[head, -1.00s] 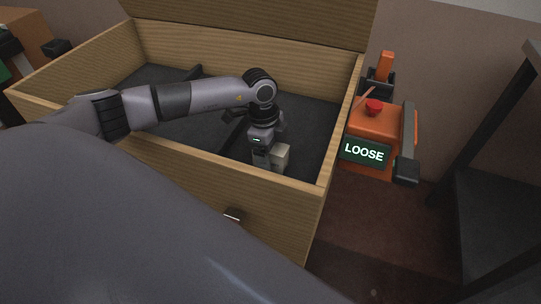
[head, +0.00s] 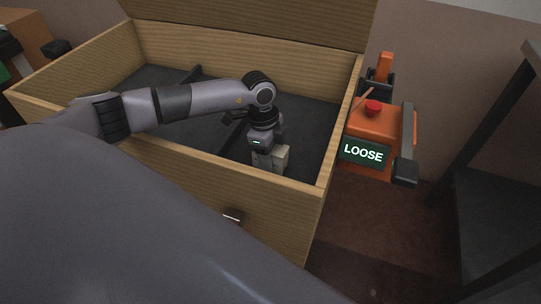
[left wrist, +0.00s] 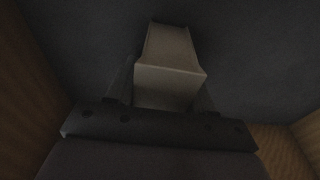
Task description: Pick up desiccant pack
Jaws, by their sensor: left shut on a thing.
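The desiccant pack (head: 282,156) is a small pale block, low in the right part of the wooden crate (head: 215,192). It also shows in the left wrist view (left wrist: 168,75), between the two dark fingers. My left gripper (head: 268,165) points down into the crate and is shut on the pack. The gripper and the crate's front wall hide part of the pack in the head view. I cannot tell whether the pack touches the crate floor. My right gripper is not in view.
The crate has a dark floor, a dark divider (head: 233,132) and a raised back panel (head: 255,22). An orange device (head: 378,122) with a red button and a sign reading LOOSE stands right of the crate. A dark shelf frame (head: 500,215) is at far right.

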